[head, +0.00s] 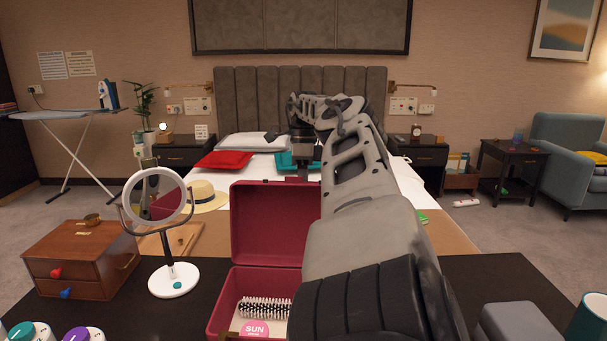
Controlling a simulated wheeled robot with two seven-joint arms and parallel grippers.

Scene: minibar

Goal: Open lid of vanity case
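The red vanity case (218,312) stands at the front of the dark table. Its lid (262,225) is raised about upright at the back, with the inner side facing me. A hairbrush (264,308) and a pink round item marked SUN (255,329) lie inside. My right arm reaches forward across the right part of the case and hides it. My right gripper (303,174) points down near the top edge of the lid. Its fingers are small and partly hidden, so I cannot tell whether they touch the lid or are open. My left gripper is out of view.
A round mirror on a white stand (173,280) and a wooden drawer box (82,260) stand left of the case. A straw hat (205,196) lies behind. Coloured-lid containers (76,334) are at the front left. A green cup (590,318) is at the right edge.

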